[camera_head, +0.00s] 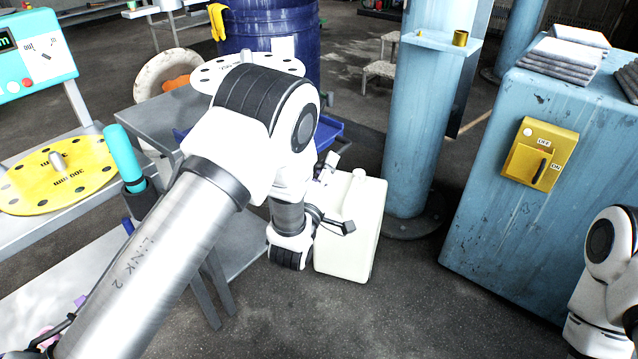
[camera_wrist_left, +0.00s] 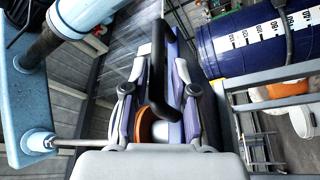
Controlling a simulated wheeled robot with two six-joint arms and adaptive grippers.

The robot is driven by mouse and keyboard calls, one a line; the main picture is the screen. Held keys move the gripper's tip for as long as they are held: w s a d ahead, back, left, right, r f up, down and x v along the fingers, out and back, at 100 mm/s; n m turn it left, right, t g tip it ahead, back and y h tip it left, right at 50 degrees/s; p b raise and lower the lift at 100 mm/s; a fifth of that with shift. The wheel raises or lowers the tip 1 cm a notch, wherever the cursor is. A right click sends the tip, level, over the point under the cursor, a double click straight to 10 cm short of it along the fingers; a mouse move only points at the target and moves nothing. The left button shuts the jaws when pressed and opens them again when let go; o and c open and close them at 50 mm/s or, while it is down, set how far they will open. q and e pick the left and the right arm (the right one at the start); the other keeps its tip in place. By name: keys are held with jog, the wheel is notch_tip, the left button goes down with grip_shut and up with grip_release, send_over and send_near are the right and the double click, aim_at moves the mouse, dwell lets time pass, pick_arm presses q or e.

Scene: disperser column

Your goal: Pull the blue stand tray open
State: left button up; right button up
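The blue stand tray (camera_head: 329,131) shows only in part in the head view, as a blue edge behind my left arm; the arm hides the rest. In the left wrist view a narrow blue-violet strip of it (camera_wrist_left: 174,72) runs behind a black bar handle (camera_wrist_left: 158,62). My left gripper (camera_wrist_left: 161,60) has its two fingers apart, with the black handle between them. I cannot tell whether a finger touches the handle. In the head view the left gripper is partly hidden behind its own wrist. My right gripper is out of view.
A white canister (camera_head: 352,240) stands on the floor beside my left wrist. A blue column (camera_head: 425,120) and a blue cabinet (camera_head: 510,200) stand to the right. A dark blue drum (camera_head: 305,30) is behind. Open floor lies in the front middle.

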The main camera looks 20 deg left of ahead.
pick_arm(q)
jog(key=v, duration=0.8)
jog(key=shift+s, duration=0.35)
jog(key=s+a+f+g+y, duration=0.1)
jog(key=s+a+f+g, duration=0.35)
jog(key=f, duration=0.55)
jog(key=s+a+f+g+y, duration=0.1)
jog(key=s+a+f+g, duration=0.25)
jog(key=s+f, duration=0.45)
jog(key=s+f+m+g, duration=0.4)
jog(key=s+f+g, duration=0.25)
jog(key=f, duration=0.25)
jog(key=s+d+f+m+g+h, duration=0.2)
jog(key=s+m+g, duration=0.45)
jog(key=s, duration=0.65)
notch_tip(320, 180, up, 15)
jog(key=p, duration=1.5)
jog(key=shift+r+m+t+p, duration=0.2)
jog(key=shift+m+t+p, duration=0.1)
jog(key=shift+m+p, duration=0.05)
